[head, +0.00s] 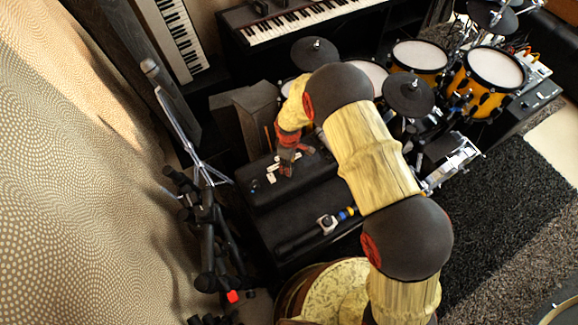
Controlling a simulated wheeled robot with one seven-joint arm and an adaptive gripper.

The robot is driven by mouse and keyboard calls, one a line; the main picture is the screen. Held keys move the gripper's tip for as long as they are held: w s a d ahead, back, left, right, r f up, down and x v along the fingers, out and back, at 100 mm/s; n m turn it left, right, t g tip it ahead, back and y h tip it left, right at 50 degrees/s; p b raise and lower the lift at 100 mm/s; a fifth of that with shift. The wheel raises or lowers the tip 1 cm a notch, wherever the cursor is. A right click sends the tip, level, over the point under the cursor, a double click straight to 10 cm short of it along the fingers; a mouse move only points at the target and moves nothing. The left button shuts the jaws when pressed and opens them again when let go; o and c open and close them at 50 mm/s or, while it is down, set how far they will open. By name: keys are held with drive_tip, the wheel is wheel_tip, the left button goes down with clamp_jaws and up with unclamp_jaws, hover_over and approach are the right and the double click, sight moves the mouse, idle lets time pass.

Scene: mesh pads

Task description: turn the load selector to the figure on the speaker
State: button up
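My gripper (290,163), red and dark grey, points down over a black box-shaped unit (318,185) in the middle of the head view. Its fingers are small here and partly merge with the dark surface, so I cannot tell whether they are open or shut, or touching anything. Small white pieces (271,178) lie or are set on the unit's top, just left of the fingers. I cannot make out the load selector or its figures. Dark grey boxes that look like speakers (256,108) stand just behind; I cannot tell which is the task's speaker.
A lower black surface in front holds a black-handled tool (298,240) with a blue and yellow end. A microphone stand (183,127) is at left, beside a patterned curtain (70,190). Drums (493,68) and cymbals (408,94) stand right; keyboards (300,20) are behind.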

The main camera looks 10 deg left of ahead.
drive_tip(key=shift+f, duration=0.45)
drive_tip(key=shift+c, duration=0.6)
clamp_jaws()
